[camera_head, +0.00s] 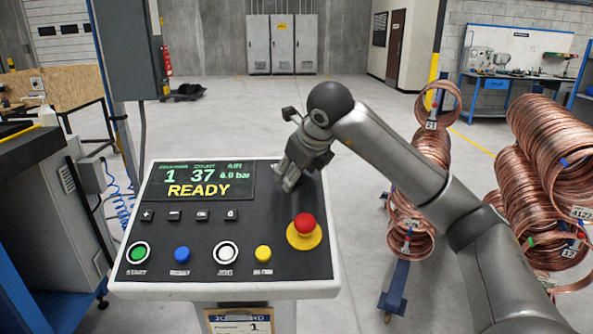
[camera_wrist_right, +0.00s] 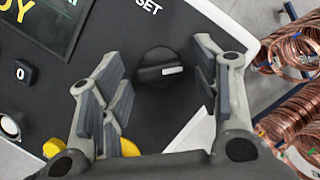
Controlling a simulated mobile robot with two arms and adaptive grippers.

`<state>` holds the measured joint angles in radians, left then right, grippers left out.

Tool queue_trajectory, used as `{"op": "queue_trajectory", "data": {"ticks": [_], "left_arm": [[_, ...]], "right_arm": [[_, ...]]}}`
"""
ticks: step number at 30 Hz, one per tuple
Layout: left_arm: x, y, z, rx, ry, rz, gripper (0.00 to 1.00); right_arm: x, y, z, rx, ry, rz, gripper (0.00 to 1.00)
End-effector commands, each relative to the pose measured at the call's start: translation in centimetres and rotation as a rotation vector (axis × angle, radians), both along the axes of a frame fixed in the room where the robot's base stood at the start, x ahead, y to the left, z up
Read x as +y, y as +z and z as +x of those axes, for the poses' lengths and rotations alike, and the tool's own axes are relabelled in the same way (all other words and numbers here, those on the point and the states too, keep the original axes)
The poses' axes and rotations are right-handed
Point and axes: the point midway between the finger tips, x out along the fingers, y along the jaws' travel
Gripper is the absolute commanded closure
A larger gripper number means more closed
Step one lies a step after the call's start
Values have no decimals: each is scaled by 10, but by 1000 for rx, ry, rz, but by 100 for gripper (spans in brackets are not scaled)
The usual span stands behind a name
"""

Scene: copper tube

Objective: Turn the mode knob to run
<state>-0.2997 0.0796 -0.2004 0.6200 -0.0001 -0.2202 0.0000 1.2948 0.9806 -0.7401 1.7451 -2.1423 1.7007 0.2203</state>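The black round mode knob (camera_wrist_right: 150,62) shows in the right wrist view on the dark control panel (camera_wrist_right: 170,125). Its white pointer mark faces right in that view. My right gripper (camera_wrist_right: 158,60) is open, with one finger on each side of the knob and gaps between. In the head view my right gripper (camera_head: 287,184) is over the upper right of the panel (camera_head: 190,270) and hides the knob. The panel's screen (camera_head: 200,183) reads READY. No run label is legible. My left gripper is not in view.
A red emergency button (camera_head: 305,223) on a yellow base sits just below my right gripper. Green, blue, white and yellow (camera_head: 263,253) buttons line the panel's front. Copper coils (camera_head: 545,150) hang on racks at the right. A dark bench (camera_head: 30,150) stands at the left.

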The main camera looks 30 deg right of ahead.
Motion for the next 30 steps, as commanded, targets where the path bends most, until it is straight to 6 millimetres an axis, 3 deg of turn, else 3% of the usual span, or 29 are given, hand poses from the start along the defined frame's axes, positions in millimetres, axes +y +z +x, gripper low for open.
{"op": "queue_trajectory", "data": {"ticks": [11, 24, 30], "left_arm": [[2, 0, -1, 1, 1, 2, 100], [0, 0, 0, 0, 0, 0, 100], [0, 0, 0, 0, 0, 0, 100]], "right_arm": [[1, 6, -4, -2, 1, 0, 41], [12, 73, -56, -5, 2, -1, 41], [15, 90, -70, -1, 2, 0, 41]]}}
